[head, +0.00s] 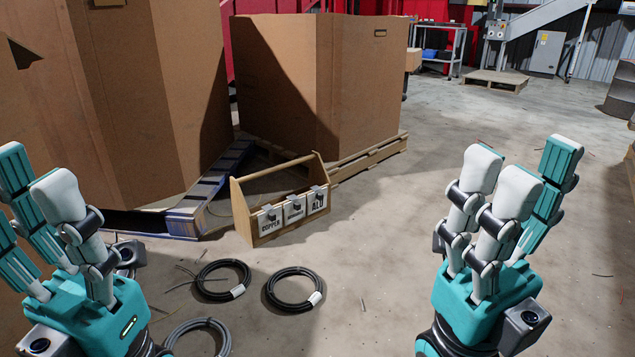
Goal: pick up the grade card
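Three white grade cards hang on the front of a wooden tote (241,209) on the floor. The left card reads COPPER (270,221), the middle card (294,209) is too small to read surely, and the right card reads ALU (318,201). Each card has a small dark clip or knob at its top. My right gripper (517,170) is open and empty, well to the right of the tote. My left gripper (36,178) is open and empty at the left edge, partly cut off, well left of the tote. Neither gripper touches a card.
Black cable coils (246,278) (269,299) and a grey coil (228,341) lie on the floor before the tote. Large cardboard boxes (150,90) (300,80) stand behind on pallets (368,158). The concrete floor between the tote and my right gripper is mostly clear, with small scraps.

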